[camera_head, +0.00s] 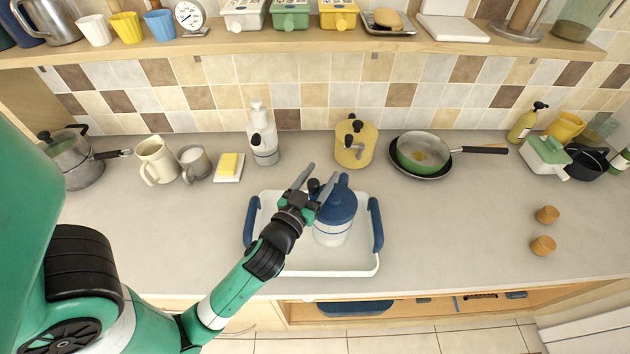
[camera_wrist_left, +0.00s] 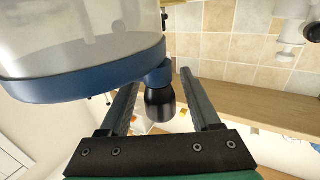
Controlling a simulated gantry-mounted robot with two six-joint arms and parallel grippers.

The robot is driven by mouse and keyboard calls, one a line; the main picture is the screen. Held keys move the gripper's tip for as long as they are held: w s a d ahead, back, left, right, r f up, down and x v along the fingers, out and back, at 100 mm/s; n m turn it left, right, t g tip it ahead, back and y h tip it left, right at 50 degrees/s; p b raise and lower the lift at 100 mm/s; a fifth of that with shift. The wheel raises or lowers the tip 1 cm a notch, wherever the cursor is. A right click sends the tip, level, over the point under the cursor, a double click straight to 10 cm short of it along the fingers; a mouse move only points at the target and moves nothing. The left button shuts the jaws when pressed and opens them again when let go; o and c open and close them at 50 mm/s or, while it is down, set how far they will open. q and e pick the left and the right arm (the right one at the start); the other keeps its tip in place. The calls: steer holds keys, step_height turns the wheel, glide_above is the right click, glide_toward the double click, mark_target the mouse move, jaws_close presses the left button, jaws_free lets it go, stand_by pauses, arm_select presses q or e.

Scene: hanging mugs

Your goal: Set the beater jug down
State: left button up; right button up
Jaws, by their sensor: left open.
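The beater jug (camera_head: 333,232) has a clear, whitish body and a blue lid. It stands upright in the white tray (camera_head: 271,262) with blue handles, right of its middle. In the left wrist view the jug (camera_wrist_left: 70,45) appears inverted at upper left, with its blue lid rim and a black knob (camera_wrist_left: 160,103) on a blue arm. My left gripper (camera_head: 320,174) is at the jug's upper left side in the head view. Its fingers (camera_wrist_left: 158,78) are open, with the knob between them; contact cannot be told. My right gripper is not in view.
Behind the tray stand a white grinder (camera_head: 263,135), a yellow canister (camera_head: 354,144) and a green pan (camera_head: 423,153). Mugs (camera_head: 157,160) and a butter dish (camera_head: 229,166) are left. Two cork pieces (camera_head: 543,245) lie right.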

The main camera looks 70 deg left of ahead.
mark_target(311, 192)
arm_select(q)
steer(key=b+v, duration=0.1)
steer(key=v, duration=0.2)
steer(key=b+v, duration=0.2)
steer(key=v, duration=0.1)
steer(key=shift+s+d+f, duration=0.1)
steer(key=shift+d+f, duration=0.1)
steer(key=shift+d, duration=0.05)
steer(key=shift+s+d+r+p, duration=0.3)
steer(key=shift+s+d+p, duration=0.15)
steer(key=shift+s+d, duration=0.25)
steer(key=p+v, duration=0.3)
steer(key=p, duration=0.2)
steer(key=shift+s+d, duration=0.15)
steer(key=shift+s, duration=0.1)
